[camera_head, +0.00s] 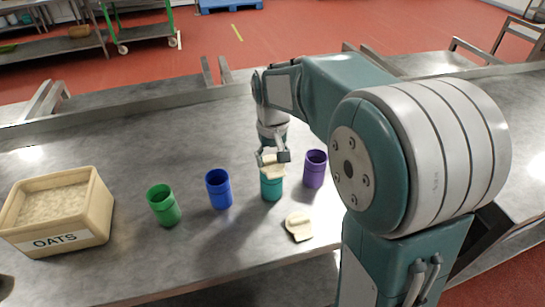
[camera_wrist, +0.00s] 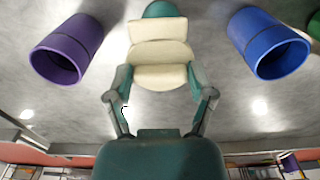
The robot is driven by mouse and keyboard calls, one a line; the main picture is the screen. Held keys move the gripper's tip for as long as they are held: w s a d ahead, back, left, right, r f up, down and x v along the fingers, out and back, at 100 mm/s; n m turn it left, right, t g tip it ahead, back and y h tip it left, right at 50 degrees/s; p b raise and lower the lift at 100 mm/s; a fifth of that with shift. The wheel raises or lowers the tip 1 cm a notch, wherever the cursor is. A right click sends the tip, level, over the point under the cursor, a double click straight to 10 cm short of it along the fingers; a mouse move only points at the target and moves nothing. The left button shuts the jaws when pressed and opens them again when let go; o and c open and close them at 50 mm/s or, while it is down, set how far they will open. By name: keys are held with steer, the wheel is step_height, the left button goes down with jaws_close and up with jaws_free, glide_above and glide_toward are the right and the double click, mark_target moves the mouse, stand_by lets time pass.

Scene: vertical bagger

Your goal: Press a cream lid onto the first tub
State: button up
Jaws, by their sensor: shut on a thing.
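My gripper (camera_head: 272,155) points down over the teal tub (camera_head: 271,189) and is shut on a cream lid (camera_head: 272,174). The lid is at the mouth of the teal tub; whether it is seated or just above the rim I cannot tell. In the wrist view the cream lid (camera_wrist: 160,75) lies between the fingers and hides most of the teal tub (camera_wrist: 160,9). More cream lid material (camera_head: 298,223) lies on the table, in front of the teal tub and to its right.
A green tub (camera_head: 163,206) and a blue tub (camera_head: 219,190) stand open to the left of the teal one. An open purple tub (camera_head: 315,169) stands close to its right. A box marked OATS (camera_head: 88,227) is at the far left. The steel table (camera_head: 130,150) is clear behind the tubs.

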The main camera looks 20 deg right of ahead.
steer(key=shift+f, duration=0.5)
stand_by(0.4)
steer(key=o, duration=0.9)
steer(key=shift+c, duration=0.2)
steer(key=shift+r, duration=0.1)
steer(key=shift+r, duration=3.45)
steer(key=shift+r, duration=0.1)
